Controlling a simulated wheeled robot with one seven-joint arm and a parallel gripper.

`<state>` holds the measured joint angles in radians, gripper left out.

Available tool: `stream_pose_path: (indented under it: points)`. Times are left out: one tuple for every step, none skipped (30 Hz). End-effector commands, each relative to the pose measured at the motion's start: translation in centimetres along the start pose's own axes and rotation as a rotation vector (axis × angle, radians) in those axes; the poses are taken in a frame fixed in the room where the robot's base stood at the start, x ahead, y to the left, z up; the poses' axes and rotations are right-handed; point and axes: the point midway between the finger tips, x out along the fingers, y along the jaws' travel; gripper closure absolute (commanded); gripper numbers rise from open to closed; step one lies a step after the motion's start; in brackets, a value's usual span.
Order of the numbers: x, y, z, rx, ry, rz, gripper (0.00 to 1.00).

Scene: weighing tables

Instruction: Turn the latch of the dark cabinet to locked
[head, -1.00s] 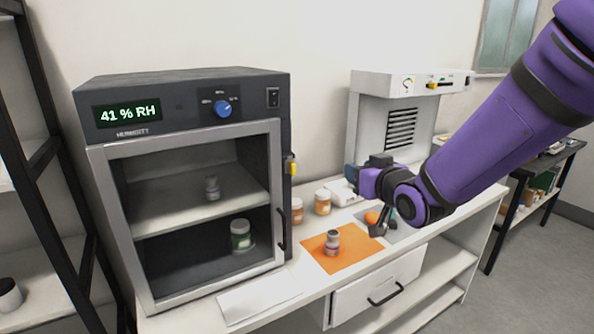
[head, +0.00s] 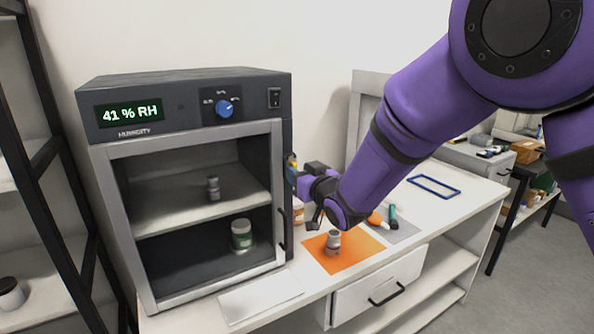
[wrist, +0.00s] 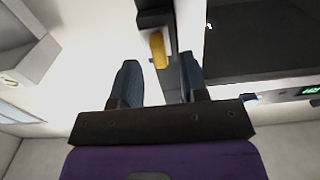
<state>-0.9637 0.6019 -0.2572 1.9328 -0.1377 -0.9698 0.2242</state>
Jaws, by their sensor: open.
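The dark cabinet (head: 185,88) stands at the left of the table, its glass-fronted door (head: 203,135) closed. Its yellow latch (head: 291,160) is on the right side by the door edge, partly hidden behind my gripper in the head view. In the wrist view the yellow latch (wrist: 159,50) lies just beyond the fingertips, between their lines, long side roughly along the picture's height. My gripper (wrist: 160,70) is open and empty, its fingers on either side of the latch's line. In the head view my gripper (head: 294,178) is close to the cabinet's right side.
An orange mat (head: 350,256) with a small jar (head: 333,241) lies below my gripper. A grey mat (head: 400,232) with tools is to its right, and a blue frame (head: 434,186) lies farther right. A white drawer (head: 375,285) is under the tabletop. My arm covers much of the white apparatus behind.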

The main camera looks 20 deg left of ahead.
Motion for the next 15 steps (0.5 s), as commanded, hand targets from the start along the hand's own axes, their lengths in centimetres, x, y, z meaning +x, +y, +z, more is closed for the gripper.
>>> stream_pose_path:
  points:
    - [0.7, 0.0, 0.0, -0.001, 0.0, 0.0, 0.6]
    - [0.9, 0.0, 0.0, -0.001, 0.0, 0.0, 0.6]
    - [1.3, 0.1, 0.0, -0.001, 0.0, 0.001, 0.6]
    - [1.5, 0.1, 0.0, -0.001, 0.0, 0.001, 0.6]
    - [1.7, 0.1, 0.0, -0.002, 0.0, 0.001, 0.6]
    - [1.8, 0.1, 0.0, -0.001, 0.0, 0.001, 0.6]
    - [1.9, 0.1, 0.0, -0.001, -0.001, 0.001, 0.6]
    - [2.0, 0.1, 0.0, -0.001, -0.001, 0.001, 0.6]
    - [2.1, 0.1, 0.0, -0.001, -0.001, 0.001, 0.6]
    - [2.1, 0.1, 0.0, -0.001, -0.001, 0.001, 0.6]
    - [2.1, 0.1, 0.0, -0.001, -0.001, 0.001, 0.6]
    - [2.1, 0.1, 0.0, -0.001, -0.001, 0.001, 0.6]
    - [2.1, 0.1, 0.0, -0.001, -0.001, 0.001, 0.6]
    - [2.1, 0.1, 0.0, -0.001, -0.001, 0.001, 0.6]
    - [2.1, 0.1, 0.0, -0.001, -0.001, 0.001, 0.6]
